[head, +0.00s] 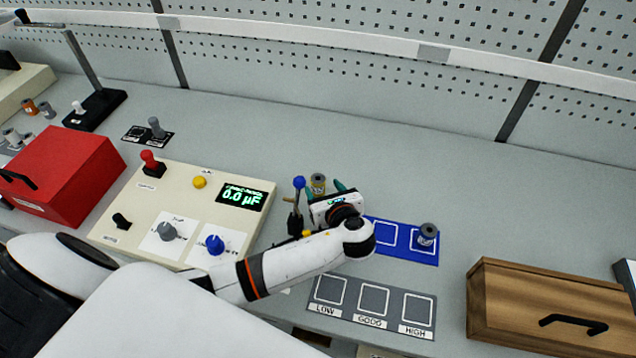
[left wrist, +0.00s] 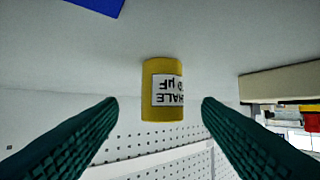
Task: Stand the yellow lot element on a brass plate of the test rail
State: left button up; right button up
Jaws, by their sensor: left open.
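The yellow lot element (left wrist: 162,90) is a small yellow cylinder with a white label reading upside down in the left wrist view. It also shows in the head view (head: 318,182), just beyond my left gripper (head: 327,188). The gripper's two green fingers are open, with the cylinder in the gap ahead of them and touching neither finger. A lever with a blue ball (head: 299,183) stands left of the gripper, with a small brass-coloured piece (head: 288,199) near its base. The test rail is not clearly visible; my left arm may hide part of it.
A cream meter box (head: 180,210) reads 0.0 µF. A blue mat (head: 393,248) holds a grey cylinder (head: 428,235). A grey LOW, GOOD, HIGH tray (head: 392,319) looks empty. A wooden box (head: 540,300) stands right, a red box (head: 68,168) left.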

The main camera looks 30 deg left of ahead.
aim_at(320, 186)
pick_arm(q)
jog(key=shift+p+x, duration=0.35)
jog(key=shift+x, duration=1.95)
jog(key=shift+s, duration=0.1)
jog(key=c, duration=1.1)
jog(key=shift+r, duration=0.1)
jog(key=shift+c, duration=0.2)
